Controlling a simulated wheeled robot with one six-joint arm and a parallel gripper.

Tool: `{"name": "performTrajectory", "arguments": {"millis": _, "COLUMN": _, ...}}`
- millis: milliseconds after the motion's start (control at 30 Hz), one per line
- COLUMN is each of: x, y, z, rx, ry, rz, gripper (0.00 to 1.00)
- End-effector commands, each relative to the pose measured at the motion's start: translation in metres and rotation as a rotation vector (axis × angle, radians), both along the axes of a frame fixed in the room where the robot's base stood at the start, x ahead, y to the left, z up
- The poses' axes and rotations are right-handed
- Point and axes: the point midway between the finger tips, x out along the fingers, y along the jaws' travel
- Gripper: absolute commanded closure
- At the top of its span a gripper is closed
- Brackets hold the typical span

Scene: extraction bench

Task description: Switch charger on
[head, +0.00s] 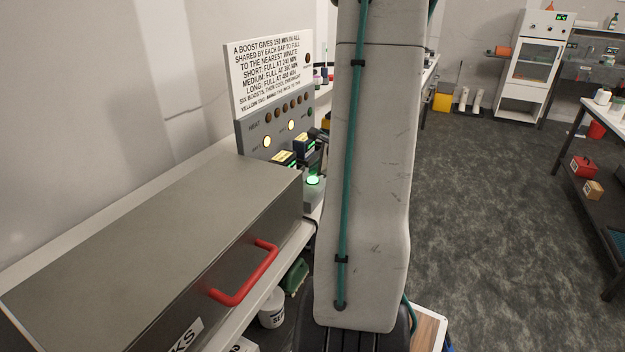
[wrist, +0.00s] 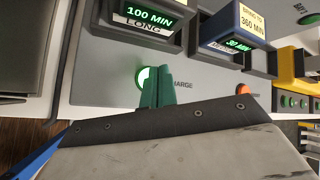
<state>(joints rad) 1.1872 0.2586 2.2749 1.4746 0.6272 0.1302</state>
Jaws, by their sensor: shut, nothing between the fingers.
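The charger is a grey unit; its front face (wrist: 95,75) fills much of the wrist view, and its upright panel (head: 246,139) shows in the head view. A round button (wrist: 141,75) beside lettering that reads "HARGE" glows pale green. It also glows green in the head view (head: 312,181). My gripper (wrist: 157,86) has its green fingers shut together, with nothing between them. They are in front of the button and hide its right part; I cannot tell whether they touch it. My arm covers the middle of the head view.
Above the button, one pack (wrist: 148,18) reads "100 MIN" and "LONG"; another (wrist: 234,38) reads "30 MIN" under a "360 MIN" label. An orange knob (wrist: 243,89) is to the right. A steel box (head: 150,240) with a red handle (head: 246,273) stands on the bench.

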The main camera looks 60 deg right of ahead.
Motion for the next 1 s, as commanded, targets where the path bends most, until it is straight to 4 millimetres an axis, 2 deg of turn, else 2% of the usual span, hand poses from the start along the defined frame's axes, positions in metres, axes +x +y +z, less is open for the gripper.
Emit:
{"name": "performTrajectory", "arguments": {"millis": 233, "x": 0.000, "y": 0.000, "z": 0.004, "rx": -0.001, "ry": 0.000, "rz": 0.000, "gripper": 1.00}}
{"name": "performTrajectory", "arguments": {"millis": 700, "x": 0.000, "y": 0.000, "z": 0.047, "rx": -0.001, "ry": 0.000, "rz": 0.000, "gripper": 1.00}}
{"name": "performTrajectory", "arguments": {"millis": 1000, "x": 0.000, "y": 0.000, "z": 0.050, "rx": 0.000, "ry": 0.000, "rz": 0.000, "gripper": 1.00}}
